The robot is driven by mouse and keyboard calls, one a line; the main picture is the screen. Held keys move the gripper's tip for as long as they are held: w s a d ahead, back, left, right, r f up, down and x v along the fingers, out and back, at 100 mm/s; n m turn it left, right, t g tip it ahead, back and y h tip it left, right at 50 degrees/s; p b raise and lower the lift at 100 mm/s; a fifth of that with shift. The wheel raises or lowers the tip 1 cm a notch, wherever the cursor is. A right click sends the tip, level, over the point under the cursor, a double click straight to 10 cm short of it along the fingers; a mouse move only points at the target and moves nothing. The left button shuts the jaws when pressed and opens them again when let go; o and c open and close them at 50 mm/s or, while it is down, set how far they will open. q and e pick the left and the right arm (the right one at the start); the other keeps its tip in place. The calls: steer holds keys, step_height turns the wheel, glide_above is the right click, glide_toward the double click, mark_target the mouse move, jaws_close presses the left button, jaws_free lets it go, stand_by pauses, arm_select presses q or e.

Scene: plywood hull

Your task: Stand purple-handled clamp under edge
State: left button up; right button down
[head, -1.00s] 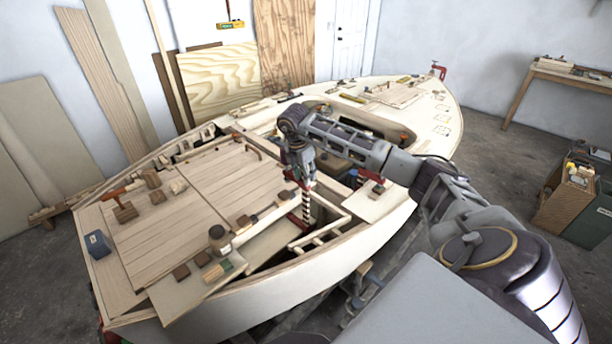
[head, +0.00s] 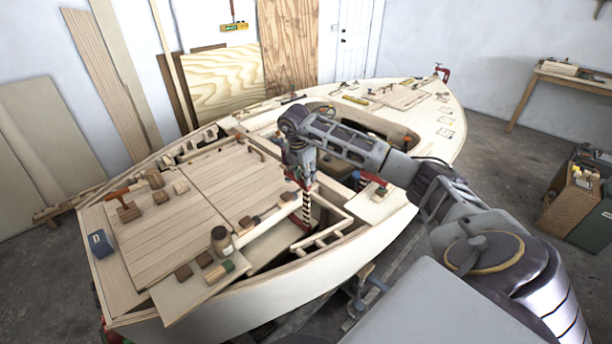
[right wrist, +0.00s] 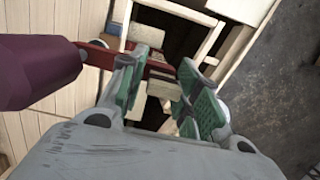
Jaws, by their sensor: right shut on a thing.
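The purple-handled clamp shows in the right wrist view with its dark purple handle (right wrist: 42,72) at the left and its red bar (right wrist: 158,70) running across between the fingers. In the head view its red, striped bar (head: 307,203) hangs upright below my right gripper (head: 301,178), at the opening in the hull deck. My right gripper, with green finger pads (right wrist: 160,88) in the wrist view, is shut on the clamp. I cannot tell whether the clamp's jaw touches the hull edge. My left gripper is not in view.
Wooden rails (head: 322,236) frame the opening beside the clamp. A jar (head: 221,241), several wood blocks and a blue box (head: 99,243) sit on the planked deck (head: 165,235). Another red clamp (head: 372,178) lies to the right on a pale panel.

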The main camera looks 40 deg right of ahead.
steer(key=shift+w+a+r, duration=0.1)
steer(key=shift+w+r, duration=0.05)
steer(key=shift+w, duration=0.8)
stand_by(0.5)
steer(key=c, duration=1.1)
jaws_free()
steer(key=shift+s, duration=0.1)
step_height(320, 180, up, 12)
steer(key=a, duration=0.2)
steer(key=shift+a, duration=0.2)
steer(key=shift+f, duration=0.25)
